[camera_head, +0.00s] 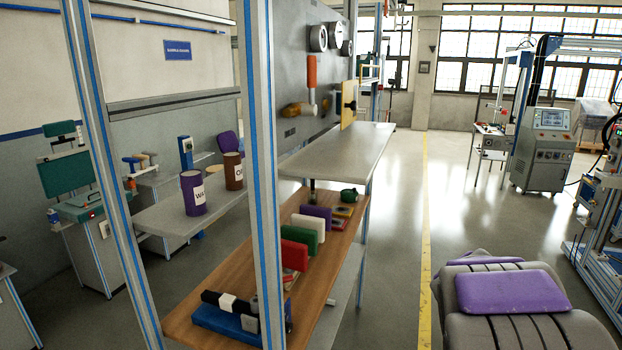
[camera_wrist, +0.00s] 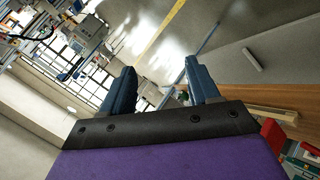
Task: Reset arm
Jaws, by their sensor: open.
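My gripper (camera_wrist: 160,68) shows in the wrist view. Its two dark blue fingers stand apart, with nothing between them. The wrist view is tilted, and the floor and windows show beyond the fingers. The fingers do not show in the head view. A grey ribbed body with purple pads fills the lower right of the head view and seems to be my own.
A wooden shelf (camera_head: 188,328) holds several coloured blocks, including a red one (camera_head: 295,254) and a green one (camera_head: 303,234). Purple (camera_head: 193,193) and brown (camera_head: 234,171) cans stand on a grey shelf (camera_head: 160,216). Open floor (camera_head: 470,215) lies right of the rack. A machine cabinet (camera_head: 545,150) stands beyond.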

